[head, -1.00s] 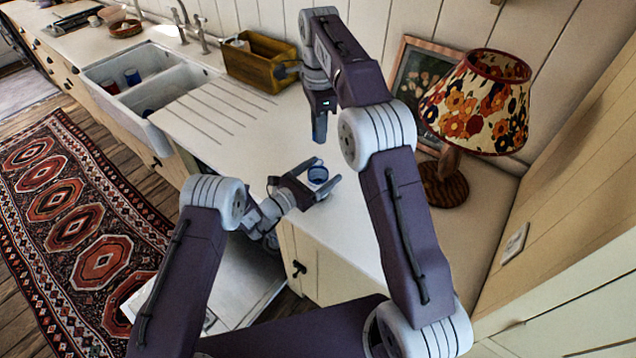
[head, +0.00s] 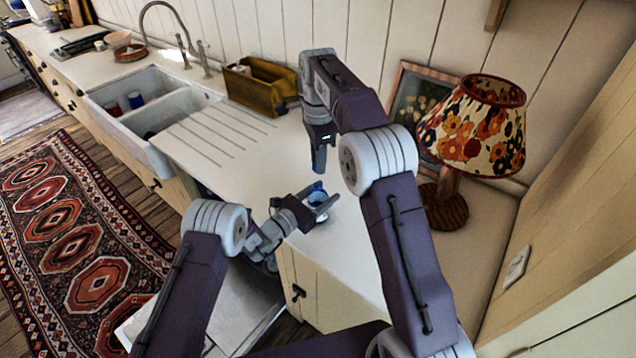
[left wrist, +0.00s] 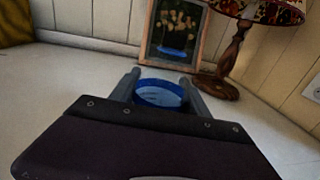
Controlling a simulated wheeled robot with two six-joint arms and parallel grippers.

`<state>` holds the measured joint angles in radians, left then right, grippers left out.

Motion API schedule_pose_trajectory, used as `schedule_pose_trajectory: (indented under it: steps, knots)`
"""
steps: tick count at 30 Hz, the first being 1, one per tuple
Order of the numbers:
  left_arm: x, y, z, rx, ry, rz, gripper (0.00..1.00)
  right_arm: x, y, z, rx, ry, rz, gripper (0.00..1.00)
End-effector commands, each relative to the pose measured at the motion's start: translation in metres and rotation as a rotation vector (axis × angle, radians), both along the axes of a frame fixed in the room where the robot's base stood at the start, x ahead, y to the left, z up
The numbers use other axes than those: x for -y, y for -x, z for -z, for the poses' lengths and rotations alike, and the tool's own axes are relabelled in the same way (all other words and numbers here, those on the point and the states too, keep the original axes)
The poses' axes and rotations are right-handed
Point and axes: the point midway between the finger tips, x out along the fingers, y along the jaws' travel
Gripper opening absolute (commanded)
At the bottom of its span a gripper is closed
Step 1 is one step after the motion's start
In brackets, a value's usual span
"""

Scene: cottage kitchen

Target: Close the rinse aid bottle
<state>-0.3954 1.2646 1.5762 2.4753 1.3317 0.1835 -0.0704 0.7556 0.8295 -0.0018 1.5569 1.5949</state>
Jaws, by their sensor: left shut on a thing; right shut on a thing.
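My left gripper (head: 319,200) is low over the worktop, its fingers on either side of the blue rinse aid bottle (head: 319,197). In the left wrist view the bottle (left wrist: 160,93) shows as a round blue top between the two fingers; its lower part is hidden behind my gripper. My right gripper (head: 319,165) points down, higher in the head view than the bottle and apart from it. It is shut, but what it holds cannot be made out. No separate cap can be clearly seen.
The white worktop (head: 250,170) is clear around the bottle. A floral lamp (head: 475,130) and a framed picture (head: 415,100) stand behind to the right. A yellow-brown caddy (head: 255,88) and the double sink (head: 150,100) are to the left.

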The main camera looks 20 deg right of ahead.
Motion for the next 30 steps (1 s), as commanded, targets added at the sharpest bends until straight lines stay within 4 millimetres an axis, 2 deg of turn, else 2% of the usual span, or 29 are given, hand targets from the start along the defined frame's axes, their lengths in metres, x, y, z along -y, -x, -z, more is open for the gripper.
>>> schedule_pose_trajectory:
  steps: [3,6,22,30]
  knots:
    - [0.0,0.0,0.0,0.0,0.0,0.0,0.0,0.0,0.001,0.018,-0.004,0.001,0.0,0.0]
    - [0.0,0.0,0.0,0.0,0.0,0.0,0.0,0.0,0.0,0.025,-0.001,0.001,0.0,0.0]
    - [0.0,0.0,0.0,0.0,0.0,0.0,0.0,0.0,0.0,0.028,0.0,0.001,0.0,0.0]
    - [0.0,0.0,0.0,0.0,0.0,0.0,0.0,0.0,0.001,0.042,-0.003,0.001,-0.001,0.0]
